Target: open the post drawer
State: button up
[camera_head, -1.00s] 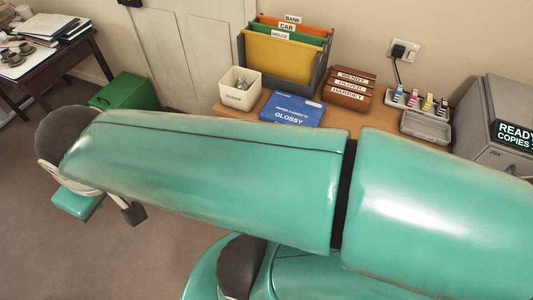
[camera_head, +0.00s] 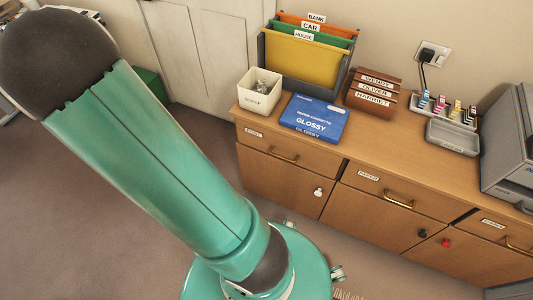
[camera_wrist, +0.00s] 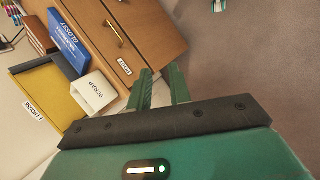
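The post drawer (camera_head: 275,158) is the top left drawer of the wooden cabinet, with a small label (camera_head: 254,133) and a brass bar handle (camera_head: 284,155). Its front looks flush, so it appears shut. In the wrist view the same handle (camera_wrist: 113,32) and label (camera_wrist: 125,66) show turned sideways. My gripper (camera_wrist: 162,71) has two green fingers spread apart with nothing between them. It is near the labelled end of the drawer, apart from the handle. My gripper does not show in the head view; my arm crosses the left side there.
On the cabinet top stand a white scrap box (camera_head: 260,93), a blue glossy paper box (camera_head: 314,118), a file holder (camera_head: 305,50), a brown letter rack (camera_head: 373,95) and a grey tray (camera_head: 453,137). A paper drawer (camera_head: 392,195) is to the right.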

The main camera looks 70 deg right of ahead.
jog(key=s+d+f+m+g+h, duration=0.2)
jog(key=s+d+f+g, duration=0.3)
jog(key=d+f, duration=0.6)
jog(key=g+h, duration=0.3)
jog(key=h, duration=0.1)
send_near(282, 157)
jog(key=shift+n, duration=0.4)
jog(key=x, duration=1)
jog(key=shift+d+f, duration=0.1)
jog(key=shift+f, duration=0.2)
jog(key=shift+c, duration=0.2)
grip_shut()
